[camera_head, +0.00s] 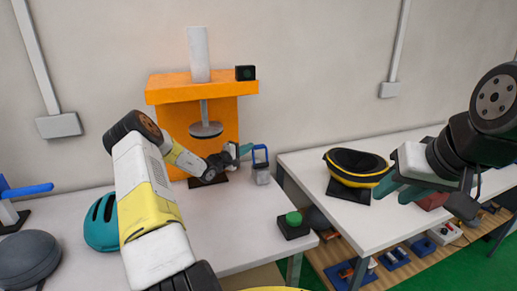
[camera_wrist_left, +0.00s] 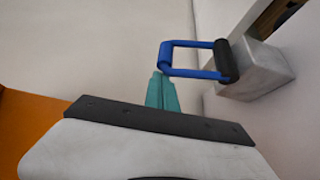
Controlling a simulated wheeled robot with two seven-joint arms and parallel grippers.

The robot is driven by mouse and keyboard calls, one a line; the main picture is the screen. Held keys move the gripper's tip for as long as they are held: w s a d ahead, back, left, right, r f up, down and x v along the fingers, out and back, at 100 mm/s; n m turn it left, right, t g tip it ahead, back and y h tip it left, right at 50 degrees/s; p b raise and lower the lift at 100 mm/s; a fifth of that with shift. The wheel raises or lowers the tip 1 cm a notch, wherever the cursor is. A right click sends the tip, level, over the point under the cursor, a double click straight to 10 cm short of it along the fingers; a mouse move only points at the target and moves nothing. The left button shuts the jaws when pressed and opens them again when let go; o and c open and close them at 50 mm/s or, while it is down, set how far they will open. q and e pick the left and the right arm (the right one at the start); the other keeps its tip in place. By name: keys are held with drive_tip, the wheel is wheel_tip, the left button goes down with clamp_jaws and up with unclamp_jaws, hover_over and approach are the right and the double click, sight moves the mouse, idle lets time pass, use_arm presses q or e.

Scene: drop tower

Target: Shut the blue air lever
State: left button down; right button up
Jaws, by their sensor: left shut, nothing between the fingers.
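A blue loop-shaped lever (camera_head: 260,154) stands up from a small grey block (camera_head: 262,176) on the left table, right of the orange press. In the left wrist view, the blue loop (camera_wrist_left: 192,73) projects from the grey block (camera_wrist_left: 258,70), with a dark cylinder at the block end. My left gripper (camera_head: 246,149) is shut and empty, just left of the loop. Its teal fingertips (camera_wrist_left: 160,76) appear close to the loop's outer end; I cannot tell whether they touch. My right gripper (camera_head: 390,195) is open and empty over the right table.
The orange press (camera_head: 203,88) stands behind my left arm. A green button (camera_head: 293,218) sits at the table's front right. A teal helmet (camera_head: 101,222) and another blue-barred lever (camera_head: 28,189) are at left. A black-yellow helmet (camera_head: 357,167) stands on the right table.

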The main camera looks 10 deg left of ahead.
use_arm(q)
drive_tip(key=m, duration=0.1)
drive_tip(key=s+d+m+t, duration=0.1)
drive_tip(key=s+m+h, duration=0.1)
drive_tip(key=shift+s+d+r+t, duration=0.2)
drive_tip(key=shift+d+r+t, duration=0.05)
drive_tip(key=shift+d+t, duration=0.1)
drive_tip(key=s+m+h, duration=0.1)
drive_tip(key=m, duration=0.1)
drive_tip(key=s+d+m+h, duration=0.1)
drive_tip(key=m, duration=0.1)
drive_tip(key=s+d+f+m+t, duration=0.1)
drive_tip(key=m, duration=0.1)
drive_tip(key=shift+s+d+h, duration=0.25)
drive_tip(key=shift+s+h, duration=0.1)
drive_tip(key=shift+h, duration=0.05)
drive_tip(key=shift+s+d+f+g, duration=0.1)
drive_tip(key=shift+f+g, duration=0.05)
drive_tip(key=shift+g, duration=0.1)
